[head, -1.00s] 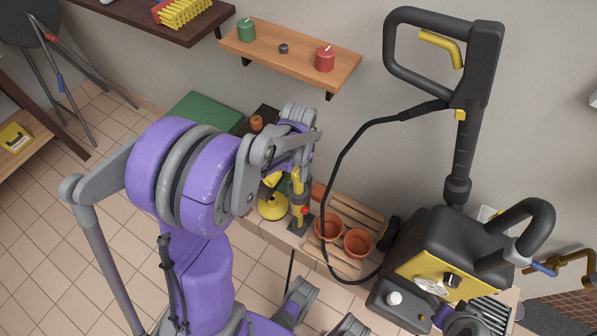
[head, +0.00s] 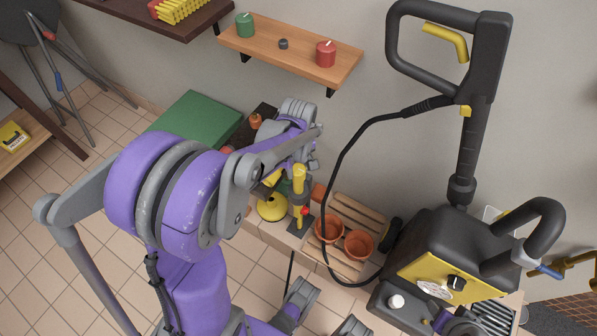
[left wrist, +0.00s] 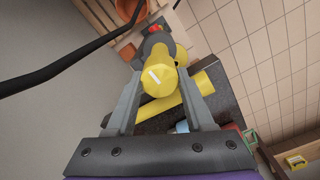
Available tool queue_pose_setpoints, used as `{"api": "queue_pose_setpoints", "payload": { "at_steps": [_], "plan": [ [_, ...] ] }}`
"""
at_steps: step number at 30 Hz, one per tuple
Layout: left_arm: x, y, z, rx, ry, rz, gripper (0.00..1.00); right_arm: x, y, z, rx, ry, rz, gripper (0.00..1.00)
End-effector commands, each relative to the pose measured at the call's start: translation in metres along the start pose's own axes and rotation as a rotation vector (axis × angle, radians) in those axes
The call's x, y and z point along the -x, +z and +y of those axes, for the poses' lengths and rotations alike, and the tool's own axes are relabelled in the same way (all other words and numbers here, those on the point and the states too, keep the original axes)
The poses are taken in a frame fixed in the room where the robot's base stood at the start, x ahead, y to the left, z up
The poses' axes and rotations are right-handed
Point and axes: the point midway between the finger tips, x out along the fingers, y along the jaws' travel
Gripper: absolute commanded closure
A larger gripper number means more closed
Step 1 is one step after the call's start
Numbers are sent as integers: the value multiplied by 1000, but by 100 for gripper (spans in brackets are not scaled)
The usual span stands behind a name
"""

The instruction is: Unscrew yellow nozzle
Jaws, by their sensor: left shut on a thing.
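The yellow nozzle (left wrist: 160,77) shows as a faceted yellow piece with a white mark on its end, atop a darker grey fitting, in the left wrist view. In the head view the yellow piece (head: 299,178) stands upright on a dark base with a red part, below my wrist. My left gripper (left wrist: 163,68) has one finger on each side of the nozzle and is shut on it. In the head view my left gripper (head: 303,166) is largely hidden by my wrist.
Terracotta pots (head: 358,244) stand on a wooden slatted crate to the right of the nozzle. A yellow rounded container (head: 271,208) stands close on its left. A large black and yellow machine (head: 428,262) stands further right, with a black hose (head: 345,160) looping near my arm.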

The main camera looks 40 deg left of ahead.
Motion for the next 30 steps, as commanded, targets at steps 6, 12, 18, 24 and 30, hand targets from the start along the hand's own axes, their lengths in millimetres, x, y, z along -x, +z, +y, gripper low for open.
{"api": "queue_pose_setpoints", "payload": {
  "at_steps": [6,12,18,24,30],
  "plan": [
    [1,0,0,125,0,0,100,-1,1,0,0,0,0,50],
    [3,0,0,123,0,0,100,0,0,0,0,0,0,50],
    [6,0,0,122,0,0,100,3,-1,0,0,0,1,50],
    [9,0,0,121,0,0,100,5,-2,0,0,0,2,50],
    [12,0,0,121,0,0,100,7,-3,0,0,0,2,50]
  ]
}}
